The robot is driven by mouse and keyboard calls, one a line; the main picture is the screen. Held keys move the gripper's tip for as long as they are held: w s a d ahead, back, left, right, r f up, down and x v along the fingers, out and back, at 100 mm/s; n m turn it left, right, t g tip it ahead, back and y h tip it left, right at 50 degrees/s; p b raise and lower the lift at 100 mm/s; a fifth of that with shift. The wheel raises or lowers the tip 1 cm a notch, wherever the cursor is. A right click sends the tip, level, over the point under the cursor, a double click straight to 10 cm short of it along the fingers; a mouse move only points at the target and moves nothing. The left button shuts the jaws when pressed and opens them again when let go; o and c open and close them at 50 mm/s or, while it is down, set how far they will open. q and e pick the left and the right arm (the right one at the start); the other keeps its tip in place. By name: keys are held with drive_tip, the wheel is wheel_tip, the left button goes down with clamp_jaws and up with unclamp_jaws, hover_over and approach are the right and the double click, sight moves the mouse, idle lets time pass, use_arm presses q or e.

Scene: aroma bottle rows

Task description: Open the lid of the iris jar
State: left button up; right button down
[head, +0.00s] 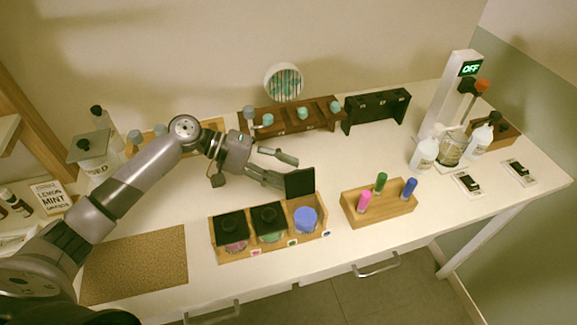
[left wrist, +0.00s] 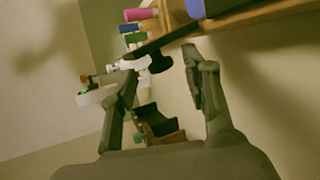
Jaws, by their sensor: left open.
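A wooden tray (head: 273,252) at the front of the table holds three jars in a row. The left jar (head: 235,246) has pinkish contents and the middle jar (head: 272,237) greenish contents; both have flat black lids down. The right jar (head: 306,221) is blue on top, and its black lid (head: 300,183) stands upright at its back edge. The small labels are too small to read, so I cannot tell by name which is iris. My left gripper (head: 288,172) is open and empty, behind the raised lid; its fingers also show in the left wrist view (left wrist: 160,62). My right gripper is out of view.
A wooden block (head: 379,206) with pink, green and blue pegs stands right of the tray. A brown mat (head: 135,263) lies at the front left.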

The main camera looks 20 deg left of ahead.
use_arm(q)
drive_tip(key=shift+x, duration=0.9)
drive_tip(key=shift+f, duration=0.1)
clamp_jaws()
